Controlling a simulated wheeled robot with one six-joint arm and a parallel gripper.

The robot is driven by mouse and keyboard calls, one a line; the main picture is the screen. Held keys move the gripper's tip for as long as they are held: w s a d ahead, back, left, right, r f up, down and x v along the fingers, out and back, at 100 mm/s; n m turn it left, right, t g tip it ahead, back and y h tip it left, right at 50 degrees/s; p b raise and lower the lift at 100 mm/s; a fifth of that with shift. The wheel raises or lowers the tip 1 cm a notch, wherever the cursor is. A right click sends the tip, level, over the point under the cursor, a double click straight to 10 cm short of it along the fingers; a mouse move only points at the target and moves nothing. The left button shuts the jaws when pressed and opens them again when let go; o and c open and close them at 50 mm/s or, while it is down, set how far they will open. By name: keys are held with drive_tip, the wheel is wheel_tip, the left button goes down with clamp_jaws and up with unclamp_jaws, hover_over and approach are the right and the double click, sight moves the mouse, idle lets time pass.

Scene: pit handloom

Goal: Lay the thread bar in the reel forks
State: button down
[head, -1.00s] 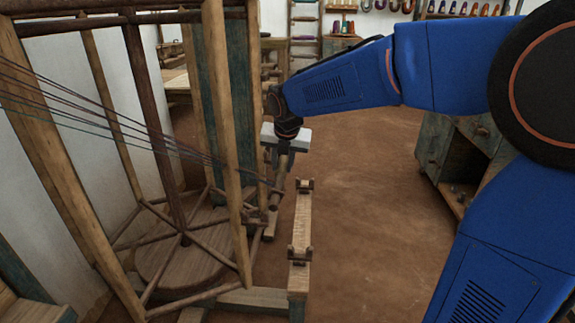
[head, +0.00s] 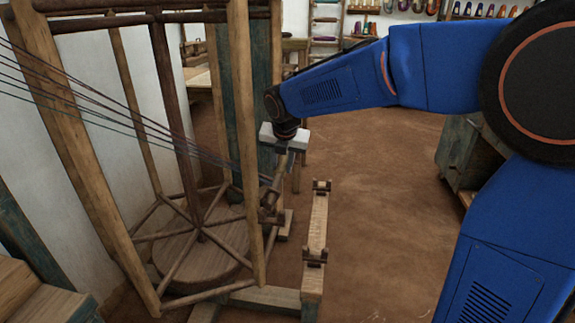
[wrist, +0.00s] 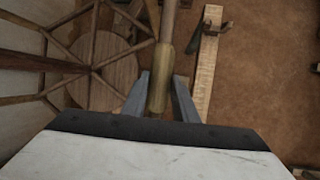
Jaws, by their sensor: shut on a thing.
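The thread bar is a pale wooden rod. In the wrist view, the thread bar (wrist: 161,75) stands between the two grey fingers of my gripper (wrist: 160,100), which is shut on it. In the head view, my gripper (head: 282,150) points down beside the reel, and the bar is partly hidden near dark threads. The reel forks are dark brackets on a pale wooden rail: a far fork (head: 321,188) and a near fork (head: 315,257). The bar is to the left of the rail and apart from the forks. One fork (wrist: 222,30) also shows in the wrist view.
The upright wooden reel frame (head: 245,150) stands left of my gripper, with dark threads (head: 130,120) stretched across it. A round wooden base (head: 205,260) lies below. Bare brown floor (head: 380,210) is free to the right of the rail. A cabinet (head: 458,150) stands at the right.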

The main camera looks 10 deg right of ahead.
sight(283, 178)
drive_tip(key=shift+f, duration=2.45)
drive_tip(key=c, duration=1.3)
unclamp_jaws()
drive_tip(key=shift+c, duration=0.2)
